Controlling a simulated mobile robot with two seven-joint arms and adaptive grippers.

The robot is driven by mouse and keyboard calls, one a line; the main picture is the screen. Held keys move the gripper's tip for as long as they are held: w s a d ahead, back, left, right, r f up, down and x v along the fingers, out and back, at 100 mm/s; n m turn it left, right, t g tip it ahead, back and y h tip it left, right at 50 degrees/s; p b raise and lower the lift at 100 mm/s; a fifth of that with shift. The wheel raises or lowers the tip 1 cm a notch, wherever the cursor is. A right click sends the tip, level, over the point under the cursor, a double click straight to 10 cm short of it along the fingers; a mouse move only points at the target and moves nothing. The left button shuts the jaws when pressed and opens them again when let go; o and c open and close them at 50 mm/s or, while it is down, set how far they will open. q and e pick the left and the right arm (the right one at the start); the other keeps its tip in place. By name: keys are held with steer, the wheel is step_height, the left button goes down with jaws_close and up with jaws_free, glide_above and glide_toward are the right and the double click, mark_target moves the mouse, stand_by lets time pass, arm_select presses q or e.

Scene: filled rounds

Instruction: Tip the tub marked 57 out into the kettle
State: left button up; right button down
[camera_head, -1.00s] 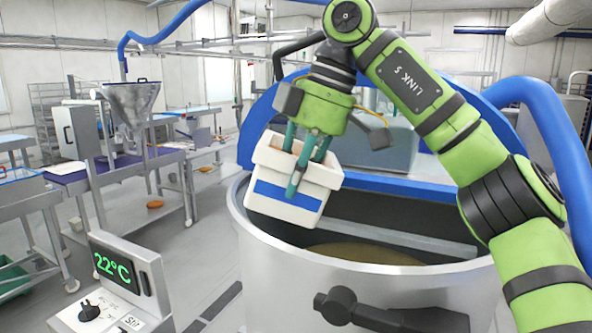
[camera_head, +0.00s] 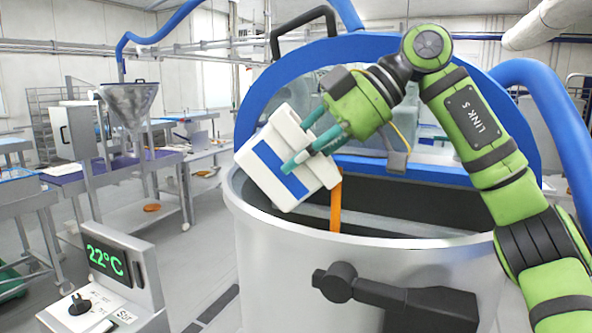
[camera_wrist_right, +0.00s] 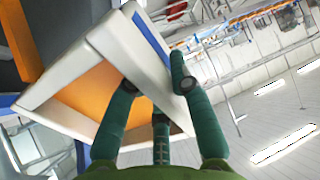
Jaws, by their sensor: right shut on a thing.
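My right gripper (camera_head: 298,147) is shut on the wall of a white tub (camera_head: 262,185) with a blue label, on which no number can be read. The tub is steeply tilted, its open side towards the right, above the left part of the big steel kettle (camera_head: 290,265). An orange stream (camera_head: 336,205) falls from its rim into the open kettle. In the right wrist view the tub (camera_wrist_right: 125,45) shows orange stuff (camera_wrist_right: 95,95) inside and the stream (camera_wrist_right: 20,40) beyond its lip. The kettle's bottom is hidden. My left gripper is not in view.
The kettle's blue-edged lid (camera_head: 415,173) stands raised behind the opening. A black handle (camera_head: 400,300) sticks out at its front. A control box (camera_head: 125,270) reading 22°C stands front left. Steel tables (camera_head: 110,180) and a funnel (camera_head: 128,103) are further left.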

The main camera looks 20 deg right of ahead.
steer(key=shift+s+d+f+t+y+b, duration=0.1)
steer(key=shift+d+t+y+b, duration=0.25)
steer(key=shift+y+b, duration=0.85)
steer(key=y+b, duration=0.1)
steer(key=b, duration=0.1)
steer(key=d+t+b, duration=0.1)
steer(key=b, duration=0.2)
steer(key=shift+s+f+y, duration=0.2)
steer(key=shift+s+y, duration=0.05)
steer(key=shift+y, duration=0.15)
steer(key=shift+s+d+r+y+b, duration=0.1)
steer(key=shift+d+r+y+b, duration=0.05)
steer(key=shift+y+b, duration=0.45)
steer(key=shift+t, duration=0.35)
stand_by(3.3)
